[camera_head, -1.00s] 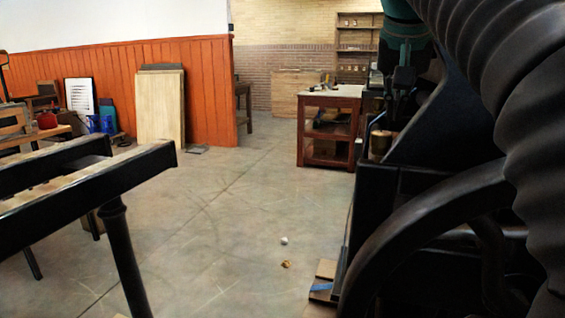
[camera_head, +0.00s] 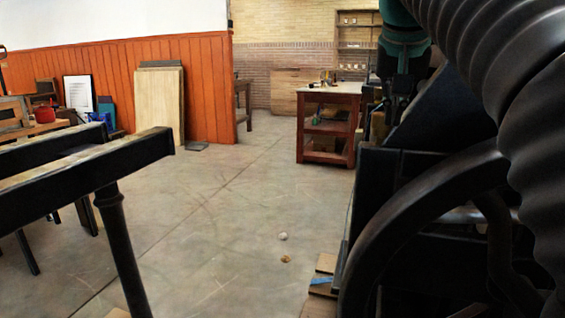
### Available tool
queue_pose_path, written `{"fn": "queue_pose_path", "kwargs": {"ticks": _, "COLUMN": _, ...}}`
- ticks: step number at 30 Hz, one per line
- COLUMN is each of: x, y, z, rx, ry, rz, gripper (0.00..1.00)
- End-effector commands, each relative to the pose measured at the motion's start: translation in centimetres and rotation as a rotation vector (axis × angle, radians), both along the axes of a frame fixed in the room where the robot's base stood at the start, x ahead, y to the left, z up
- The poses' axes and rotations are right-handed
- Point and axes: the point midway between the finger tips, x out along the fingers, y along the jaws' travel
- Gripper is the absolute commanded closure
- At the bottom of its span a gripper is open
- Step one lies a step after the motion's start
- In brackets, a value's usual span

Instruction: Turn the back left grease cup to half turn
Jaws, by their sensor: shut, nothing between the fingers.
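My gripper (camera_head: 393,108) hangs at the end of my dark teal arm, on the right beside the black hand press (camera_head: 400,170). It is small, dark and partly lost against the press frame; it looks shut, with nothing seen held. A small brownish piece (camera_head: 378,124) shows beside the fingers at the press's left edge; I cannot tell if it is a grease cup or if the fingers touch it. No grease cup shows clearly, and no turn marking can be read. The frame and a large curved black wheel rim (camera_head: 400,215) hide much of the press.
A ribbed black column (camera_head: 530,130) fills the right edge. Another press's black rails (camera_head: 90,175) stand at left. A reddish wooden bench (camera_head: 328,125) stands behind. Two small round things (camera_head: 283,236) lie on the floor.

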Motion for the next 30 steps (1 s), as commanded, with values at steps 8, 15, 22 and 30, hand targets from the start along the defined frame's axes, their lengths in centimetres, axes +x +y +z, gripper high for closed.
{"fn": "queue_pose_path", "kwargs": {"ticks": 8, "x": 0.3, "y": 0.0, "z": 0.0, "rx": 0.0, "ry": 0.0, "rz": 0.0, "gripper": 1.0}}
{"fn": "queue_pose_path", "kwargs": {"ticks": 15, "x": 0.3, "y": 0.1, "z": 0.1, "rx": 0.0, "ry": -0.001, "rz": 0.0, "gripper": 1.0}}
{"fn": "queue_pose_path", "kwargs": {"ticks": 22, "x": 0.3, "y": 0.6, "z": 0.1, "rx": 0.0, "ry": -0.001, "rz": 0.001, "gripper": 1.0}}
{"fn": "queue_pose_path", "kwargs": {"ticks": 30, "x": 0.4, "y": 1.2, "z": 0.2, "rx": 0.0, "ry": -0.001, "rz": 0.001, "gripper": 1.0}}
